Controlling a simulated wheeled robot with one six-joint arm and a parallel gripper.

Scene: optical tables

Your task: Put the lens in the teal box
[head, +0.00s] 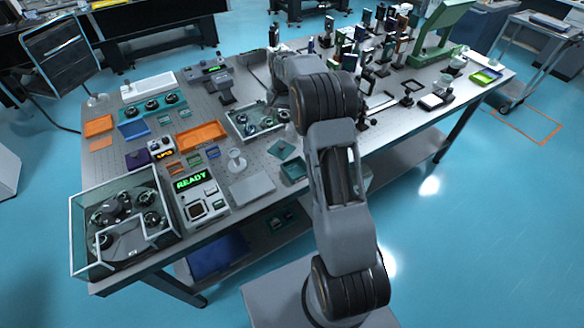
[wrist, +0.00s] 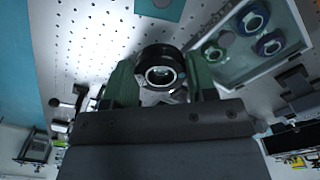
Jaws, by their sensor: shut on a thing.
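My gripper (wrist: 161,84) shows in the wrist view, its two green fingers shut on a lens (wrist: 160,59) in a round black mount. The lens is held above the perforated table top. In the head view my arm hides the gripper and the held lens. The teal box (head: 294,171) stands open near the table's front edge, just left of my arm in the head view. A flat teal lid (head: 282,150) lies behind it; a teal piece, probably this lid, shows at the top of the wrist view (wrist: 160,8).
A clear-walled tray (head: 238,134) with several mounted lenses stands behind the lid; it also shows in the wrist view (wrist: 288,62). A grey flat plate (head: 252,188) and a READY device (head: 199,200) lie to the left. Crowded optics posts (head: 385,55) fill the back right.

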